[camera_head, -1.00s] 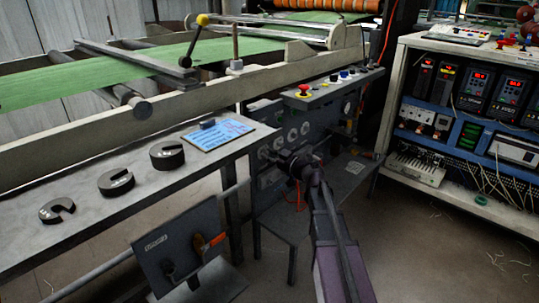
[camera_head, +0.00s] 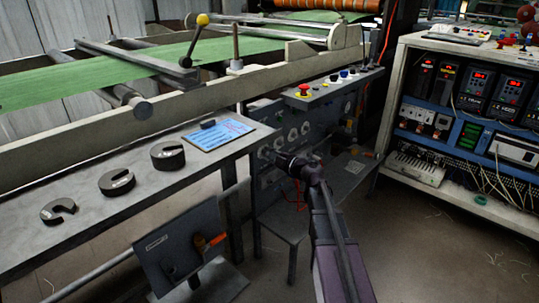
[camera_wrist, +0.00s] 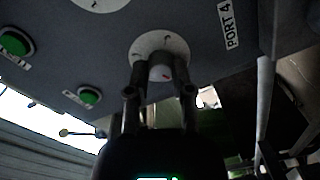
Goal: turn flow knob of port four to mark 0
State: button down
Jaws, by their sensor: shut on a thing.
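My gripper (camera_wrist: 160,78) is shut on the knob, one finger on each side. The dial's figures are too small to read. In the head view, my gripper (camera_head: 274,157) reaches the dark panel (camera_head: 266,197) below the bench line; my own arm and wrist hide the held knob there.
Green buttons (camera_wrist: 15,42) sit left of the dial in the wrist view. In the head view, a table (camera_head: 40,245) with slotted weights (camera_head: 167,154) and a blue sheet (camera_head: 217,133) is at left. A shelf of electronics (camera_head: 455,200) stands at right.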

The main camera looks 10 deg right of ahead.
jog(key=shift+w+n, duration=0.1)
jog(key=shift+n, duration=1.4)
jog(key=c, duration=0.5)
grip_release()
jog(key=shift+m, duration=0.4)
